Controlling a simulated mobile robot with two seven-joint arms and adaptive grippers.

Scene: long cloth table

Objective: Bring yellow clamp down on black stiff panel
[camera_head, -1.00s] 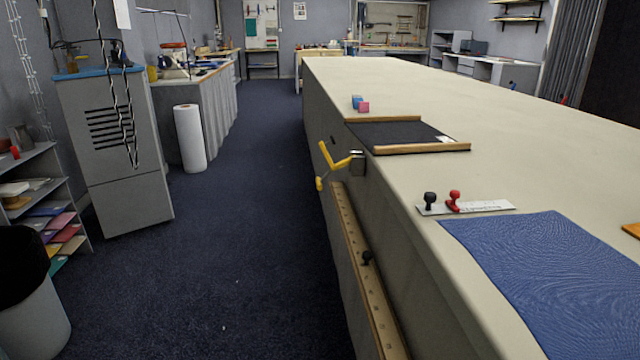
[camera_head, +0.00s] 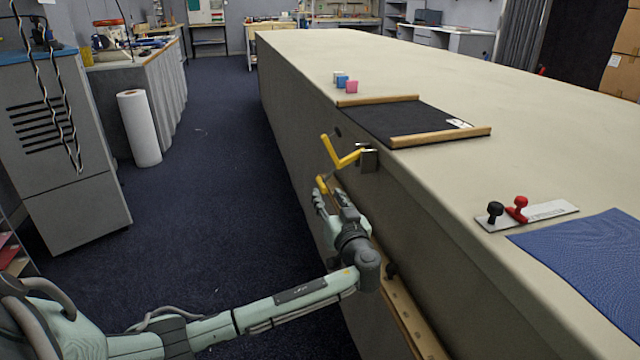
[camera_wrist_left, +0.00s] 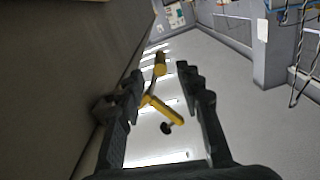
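The yellow clamp (camera_head: 347,160) is mounted at the table's left edge, with a grey metal block and a bent yellow handle sticking out over the side. The black stiff panel (camera_head: 400,122) lies flat on the table beyond and right of it, between two wooden strips. My left gripper (camera_head: 328,195) is just below the clamp beside the table. In the left wrist view its two fingers (camera_wrist_left: 160,74) are spread, with the clamp's yellow handle (camera_wrist_left: 163,108) showing between them. I cannot tell whether they touch it. My right gripper is not in view.
A wooden rail (camera_head: 411,322) runs along the table's side below my left wrist. A ruler-like strip (camera_head: 550,210) with black and red knobs and a blue cloth (camera_head: 590,255) lie near on the table. The aisle floor is clear.

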